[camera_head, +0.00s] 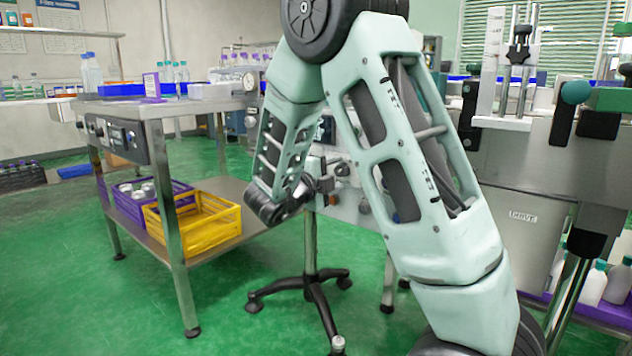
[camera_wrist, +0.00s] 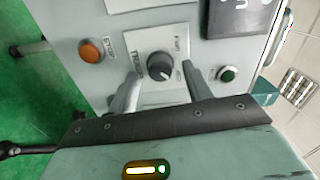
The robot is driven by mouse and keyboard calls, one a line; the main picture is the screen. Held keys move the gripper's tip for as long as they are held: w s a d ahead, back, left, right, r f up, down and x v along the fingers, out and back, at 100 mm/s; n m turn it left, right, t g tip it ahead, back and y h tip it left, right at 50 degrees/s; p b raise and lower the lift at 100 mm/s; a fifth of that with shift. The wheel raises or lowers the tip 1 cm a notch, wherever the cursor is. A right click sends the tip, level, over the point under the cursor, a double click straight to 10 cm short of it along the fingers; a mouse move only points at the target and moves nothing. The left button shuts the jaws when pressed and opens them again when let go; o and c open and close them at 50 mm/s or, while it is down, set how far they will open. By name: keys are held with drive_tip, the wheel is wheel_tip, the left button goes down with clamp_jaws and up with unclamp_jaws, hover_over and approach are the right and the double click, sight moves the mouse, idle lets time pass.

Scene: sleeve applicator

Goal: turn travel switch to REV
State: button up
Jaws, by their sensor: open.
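The travel switch is a dark round knob (camera_wrist: 160,64) on a pale label plate in the wrist view, with a light pointer mark on it. The plate's print is sideways and reads partly as "TRAVEL"; the position words are too small to read surely. My gripper (camera_wrist: 160,92) is open, its two grey fingers reaching toward the panel on either side below the knob. The fingertips appear apart from the knob. In the head view my arm hides the switch, and the fingers cannot be made out there.
An orange button (camera_wrist: 92,50) sits left of the knob and a green button (camera_wrist: 227,74) right of it. A dark display (camera_wrist: 238,15) is above. In the head view, a steel bench (camera_head: 140,108) with a yellow crate (camera_head: 205,222) stands left. A wheeled stand (camera_head: 310,285) is in the middle.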

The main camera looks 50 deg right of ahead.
drive_tip(key=s+a+p, duration=0.1)
drive_tip(key=a+p, duration=0.3)
drive_tip(key=a, duration=1.3)
drive_tip(key=shift+s, duration=0.2)
drive_tip(key=shift+w, duration=0.1)
